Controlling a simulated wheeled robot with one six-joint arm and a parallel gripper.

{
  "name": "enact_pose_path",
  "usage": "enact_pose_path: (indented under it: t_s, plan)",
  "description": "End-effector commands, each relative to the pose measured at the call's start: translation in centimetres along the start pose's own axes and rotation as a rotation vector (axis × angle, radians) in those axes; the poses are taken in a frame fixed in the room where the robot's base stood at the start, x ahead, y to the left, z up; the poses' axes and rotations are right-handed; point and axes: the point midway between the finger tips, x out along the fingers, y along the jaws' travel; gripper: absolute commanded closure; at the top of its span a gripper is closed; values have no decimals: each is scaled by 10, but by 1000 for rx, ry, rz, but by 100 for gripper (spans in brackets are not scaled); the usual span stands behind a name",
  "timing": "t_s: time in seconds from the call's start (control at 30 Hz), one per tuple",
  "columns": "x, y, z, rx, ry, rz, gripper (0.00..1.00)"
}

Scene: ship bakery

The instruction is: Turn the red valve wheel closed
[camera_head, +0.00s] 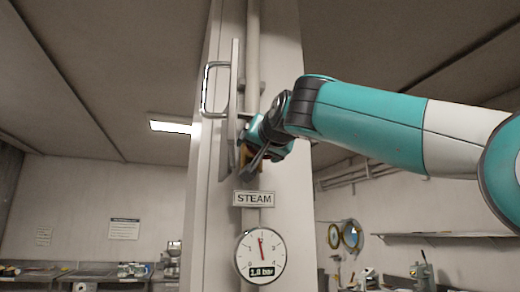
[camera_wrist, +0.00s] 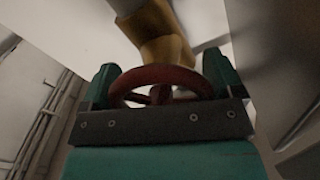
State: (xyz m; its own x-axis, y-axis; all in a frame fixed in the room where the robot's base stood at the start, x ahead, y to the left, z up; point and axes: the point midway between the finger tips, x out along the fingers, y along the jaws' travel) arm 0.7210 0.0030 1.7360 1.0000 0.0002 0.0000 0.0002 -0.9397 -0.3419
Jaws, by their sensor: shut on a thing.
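The red valve wheel (camera_wrist: 160,76) sits between the two fingers of my gripper (camera_wrist: 160,85) in the wrist view, with a finger against each side of its rim. It is fixed to a brass-coloured valve body (camera_wrist: 160,30) behind it. In the head view my gripper (camera_head: 257,160) is at the pipe on the white column, just above the STEAM sign (camera_head: 254,199). There my gripper hides nearly all of the wheel, and a bit of the brass body (camera_head: 250,158) shows. The gauge (camera_head: 261,257) below the sign reads about 1.8 bar, though the digits are small.
A metal plate with a handle (camera_head: 208,90) stands out from the column just left of my gripper. The vertical pipe (camera_head: 253,50) runs up the column. Counters with equipment (camera_head: 105,275) line the back wall, and a shelf (camera_head: 430,236) is at the right.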

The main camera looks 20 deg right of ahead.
Motion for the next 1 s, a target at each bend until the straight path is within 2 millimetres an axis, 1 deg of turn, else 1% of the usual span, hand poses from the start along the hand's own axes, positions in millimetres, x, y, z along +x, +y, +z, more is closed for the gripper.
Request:
enact_pose_path:
  t_s: [0.5, 0.53, 0.6, 0.87, 0.97, 1.0]
  plan:
    - [0, 0, 0, 22, 0, 0, 38]
    - [0, 0, 0, 22, 0, 1, 12]
    - [0, 0, 0, 22, 0, 1, 0]
    - [-3, 0, 0, 21, 0, 0, 0]
    - [-13, 0, 2, 21, 1, -2, 0]
    - [-20, 0, 3, 22, 1, -3, 0]
